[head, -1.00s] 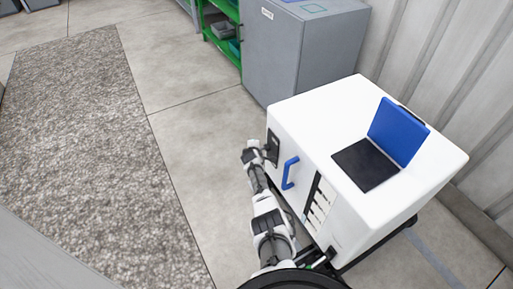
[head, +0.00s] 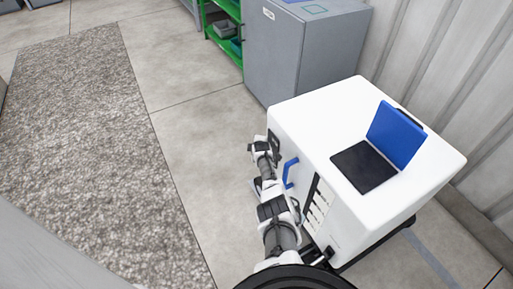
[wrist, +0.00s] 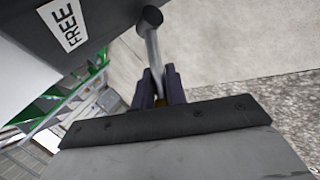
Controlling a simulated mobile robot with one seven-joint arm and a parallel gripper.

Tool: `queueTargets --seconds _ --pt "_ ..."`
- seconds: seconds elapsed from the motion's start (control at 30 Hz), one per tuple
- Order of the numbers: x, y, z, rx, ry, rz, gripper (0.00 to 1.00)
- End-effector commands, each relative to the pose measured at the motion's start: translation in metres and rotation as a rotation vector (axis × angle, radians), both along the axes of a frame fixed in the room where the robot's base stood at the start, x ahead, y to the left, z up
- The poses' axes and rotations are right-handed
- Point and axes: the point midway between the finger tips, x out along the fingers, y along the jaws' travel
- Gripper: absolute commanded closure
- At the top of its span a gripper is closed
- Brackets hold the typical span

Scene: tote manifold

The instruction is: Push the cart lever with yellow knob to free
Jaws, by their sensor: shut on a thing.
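The cart lever (wrist: 152,45) shows in the wrist view as a grey rod. It runs from a dark round pivot down between the fingers of my gripper (wrist: 160,88). A white "FREE" label (wrist: 66,23) sits on the dark panel, up and left of the lever. In the head view, my gripper (head: 271,145) is at the dark panel on the left side of the white cart (head: 318,117). The lever and knob cannot be made out there.
A blue handle (head: 289,172) stands out from the cart's side, close to my arm. A blue and black laptop-like device (head: 396,134) sits on the cart top. A grey cabinet (head: 300,60) stands behind it. The floor on the left, with a grey mat (head: 90,150), is clear.

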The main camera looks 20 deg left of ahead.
Motion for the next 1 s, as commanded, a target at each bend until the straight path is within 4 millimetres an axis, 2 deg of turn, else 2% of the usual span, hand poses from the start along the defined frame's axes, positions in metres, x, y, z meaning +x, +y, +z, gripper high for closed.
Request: queueTargets --seconds 0.1,0.13,0.3,0.63,1.0 --pt "0.001 0.004 0.003 0.007 -0.004 0.002 1.0" --pt "0.0 0.004 0.003 0.007 -0.004 0.002 0.85" --pt "0.0 0.004 0.003 0.006 -0.004 0.002 0.65" --pt "-0.001 0.001 0.003 0.003 -0.002 0.0 0.65" --pt "-0.023 -0.012 0.031 0.005 -0.001 0.001 0.65"
